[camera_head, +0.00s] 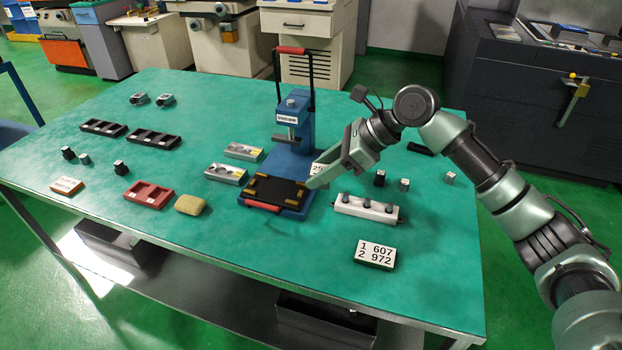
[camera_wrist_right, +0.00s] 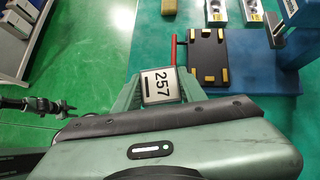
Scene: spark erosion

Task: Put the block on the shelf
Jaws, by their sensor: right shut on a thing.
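My right gripper (camera_head: 317,180) is shut on a small block (camera_head: 317,169) with a white face, partly hidden in the camera_head view. In the right wrist view the block (camera_wrist_right: 160,86) shows the number 257 between the fingers of the gripper (camera_wrist_right: 158,92). The block is beside the black plate of the blue press, seemingly above the table. A grey shelf (camera_head: 205,296) runs below the green tabletop, with dark bins on it.
The blue press (camera_head: 292,125) with its black plate (camera_head: 278,191) stands near the gripper. A white holder (camera_head: 366,208) and a numbered block (camera_head: 375,254) lie to the right. A red tray (camera_head: 148,194), a yellow sponge (camera_head: 190,204) and black trays (camera_head: 154,138) lie left. The front middle is clear.

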